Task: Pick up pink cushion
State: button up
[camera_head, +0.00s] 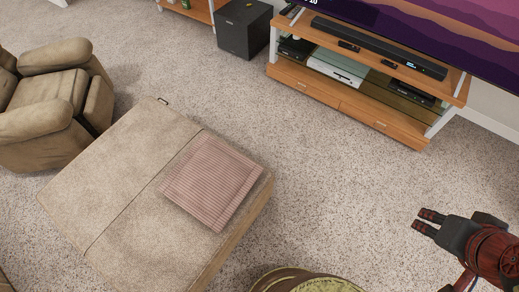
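The pink cushion (212,180) is a flat, square, finely striped cushion. It lies on the right part of a beige upholstered ottoman (110,211), near the ottoman's right edge. My gripper (423,222) is at the lower right, above the carpet. Its two dark fingers with red marks point left and stand apart, with nothing between them. It is well to the right of the cushion and not touching it.
A wooden TV stand (350,98) with a soundbar (380,46) and devices stands at the upper right. A black subwoofer (243,30) is beside it. A beige armchair (50,100) is at the left. A round olive-brown object (305,281) is at the bottom. Carpet between is clear.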

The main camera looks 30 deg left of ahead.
aim_at(211, 182)
jog(key=i+u, duration=0.2)
jog(key=i, duration=0.25)
jog(key=i+l+u, duration=0.15)
jog(key=i, duration=0.35)
jog(key=i+l+u, duration=0.2)
jog(key=i, duration=0.25)
jog(key=i+u, duration=0.15)
jog(key=u, duration=0.25)
jog(key=i+u, duration=0.15)
jog(key=u, duration=0.25)
jog(key=i+l+u, duration=0.1)
jog(key=u, duration=0.35)
jog(key=i+l+u, duration=0.15)
jog(key=u, duration=0.25)
jog(key=l+u, duration=0.15)
jog(key=u, duration=0.25)
jog(key=i+l+u, duration=0.1)
jog(key=u, duration=0.3)
jog(key=i+l+u, duration=0.15)
jog(key=u, duration=0.2)
jog(key=i+l+u, duration=0.2)
jog(key=u, duration=0.2)
jog(key=i+l+u, duration=0.1)
jog(key=l+u, duration=0.25)
jog(key=i+j, duration=0.05)
jog(key=j, duration=0.05)
